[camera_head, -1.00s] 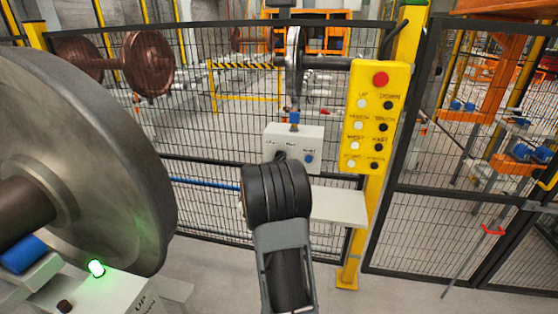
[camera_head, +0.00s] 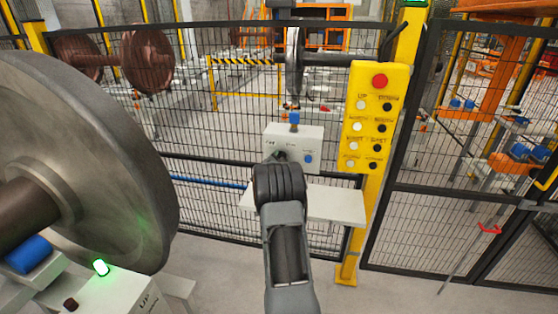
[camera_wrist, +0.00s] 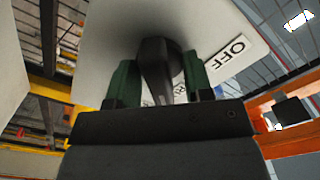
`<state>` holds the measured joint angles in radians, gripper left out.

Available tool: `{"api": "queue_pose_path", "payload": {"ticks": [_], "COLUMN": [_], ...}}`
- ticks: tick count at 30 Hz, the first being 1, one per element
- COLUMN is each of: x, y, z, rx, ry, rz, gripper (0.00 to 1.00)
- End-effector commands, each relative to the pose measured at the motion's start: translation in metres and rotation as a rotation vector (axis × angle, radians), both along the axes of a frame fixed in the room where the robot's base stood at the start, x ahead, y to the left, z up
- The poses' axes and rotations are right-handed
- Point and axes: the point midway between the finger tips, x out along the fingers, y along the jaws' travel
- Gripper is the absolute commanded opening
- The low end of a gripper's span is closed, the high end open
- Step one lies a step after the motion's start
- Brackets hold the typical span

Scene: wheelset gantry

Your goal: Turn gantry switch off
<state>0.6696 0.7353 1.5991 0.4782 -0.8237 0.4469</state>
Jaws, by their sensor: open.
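A white switch box (camera_head: 312,138) is on the fence above a white shelf. In the wrist view its pale face (camera_wrist: 100,32) shows an OFF label (camera_wrist: 229,57) at the right. A dark rotary switch knob (camera_wrist: 157,62) stands out from this face. My gripper (camera_wrist: 163,70) is open, with one green finger on each side of the knob. I cannot tell whether the fingers touch it. A second label below the knob is mostly hidden. In the head view my own wrist hides the gripper and most of the knob.
A yellow button panel (camera_head: 372,130) with a red stop button (camera_head: 380,81) stands right of the box. The white shelf (camera_head: 338,206) juts out below it. A large steel wheel (camera_head: 110,150) fills the left side. Mesh fence (camera_head: 200,200) runs behind.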

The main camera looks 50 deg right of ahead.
Motion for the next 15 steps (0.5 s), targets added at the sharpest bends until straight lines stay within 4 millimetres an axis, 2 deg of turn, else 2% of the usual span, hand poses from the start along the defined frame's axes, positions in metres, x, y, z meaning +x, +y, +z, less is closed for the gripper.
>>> {"api": "queue_pose_path", "payload": {"ticks": [5,15], "x": [-0.0001,-0.0002], "y": [0.0,0.0001], "z": [-0.0002,-0.0002], "rx": [0.0,0.001], "ry": [0.0,0.0], "rz": [0.0,-0.001], "gripper": [0.46,0.13]}}
